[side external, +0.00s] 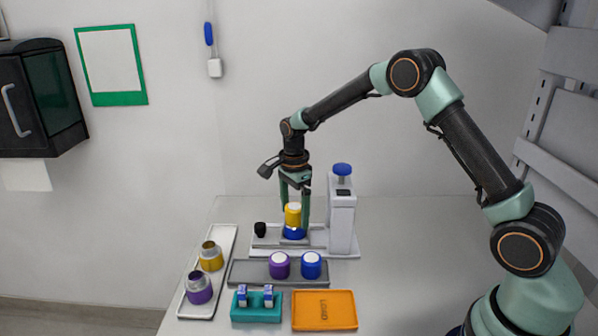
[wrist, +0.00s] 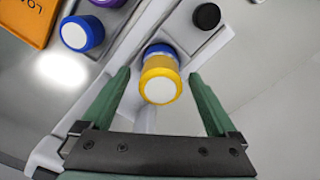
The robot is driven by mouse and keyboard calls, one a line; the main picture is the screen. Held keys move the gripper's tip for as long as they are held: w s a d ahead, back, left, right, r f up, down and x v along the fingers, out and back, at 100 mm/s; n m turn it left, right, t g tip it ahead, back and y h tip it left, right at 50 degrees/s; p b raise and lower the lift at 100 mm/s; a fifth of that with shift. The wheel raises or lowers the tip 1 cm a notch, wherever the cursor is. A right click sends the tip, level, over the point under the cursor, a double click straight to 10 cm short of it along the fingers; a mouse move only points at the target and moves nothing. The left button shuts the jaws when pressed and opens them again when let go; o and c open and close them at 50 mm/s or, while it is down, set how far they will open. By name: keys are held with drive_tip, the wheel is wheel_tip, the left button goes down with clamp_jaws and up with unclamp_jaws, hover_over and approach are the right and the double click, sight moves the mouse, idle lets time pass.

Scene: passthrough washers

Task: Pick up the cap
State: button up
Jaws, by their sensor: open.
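A yellow cap (side external: 293,214) with a white top sits upright above a blue round part (side external: 294,234) on the grey base of the white press-like device. In the wrist view the yellow cap (wrist: 158,80) lies between my fingers, with the blue part (wrist: 160,50) just beyond it. My gripper (side external: 295,214) points down, open, with one green finger on each side of the yellow cap. The wrist view shows a gap on both sides, so the fingers appear not to touch it. A purple cap (side external: 279,265) and a blue cap (side external: 311,265) with white tops stand on a grey tray in front.
The white device's column (side external: 341,215) with a blue knob stands close right of my gripper. A small black cylinder (side external: 260,229) is at its left. A left tray holds a yellow jar (side external: 211,256) and purple jar (side external: 199,288). A teal block (side external: 257,307) and orange LOAD tray (side external: 324,310) are in front.

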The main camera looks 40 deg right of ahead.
drive_tip(key=shift+f, duration=0.1)
drive_tip(key=shift+c, duration=0.3)
drive_tip(key=c, duration=1.3)
